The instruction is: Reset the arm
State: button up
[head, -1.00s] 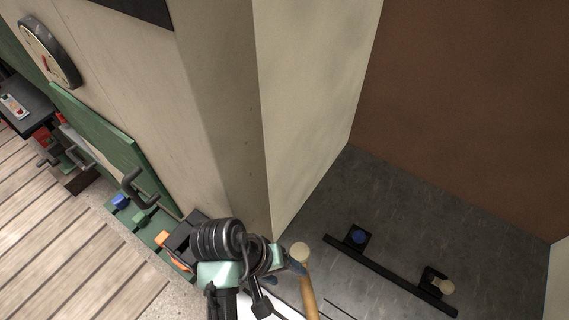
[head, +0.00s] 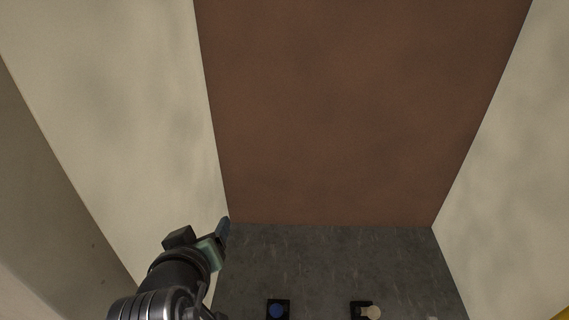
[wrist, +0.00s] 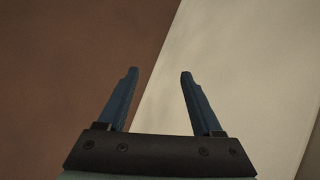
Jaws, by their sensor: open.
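My gripper (wrist: 158,72) shows in the wrist view with its two blue fingers apart and nothing between them. Behind the fingers are a brown wall and a cream wall. In the head view my gripper (head: 226,228) is at the lower left, raised in front of the cream left wall near its corner with the brown back wall. Only one finger shows clearly there. My dark arm comes up from the bottom edge.
The brown back wall (head: 340,110) stands between a cream left wall (head: 120,110) and a cream right wall (head: 515,150). On the grey floor (head: 325,265) are a dark block with a blue knob (head: 277,310) and one with a cream knob (head: 372,312). A yellow thing (head: 562,313) shows at the lower right corner.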

jog(key=d+r+m+t, duration=0.2)
jog(key=d+r+t, duration=0.25)
jog(key=r, duration=0.85)
jog(key=d+r+m+t, duration=0.1)
jog(key=d+r+t, duration=0.3)
jog(key=r, duration=0.8)
jog(key=s+d+r+m+t, duration=0.1)
jog(key=s+d+r+t, duration=0.1)
jog(key=s+r, duration=0.3)
jog(key=s+d+r+m+t+h+b, duration=0.1)
jog(key=s+r+t, duration=0.4)
jog(key=r, duration=0.6)
jog(key=shift+d, duration=0.8)
jog(key=shift+w+f, duration=0.1)
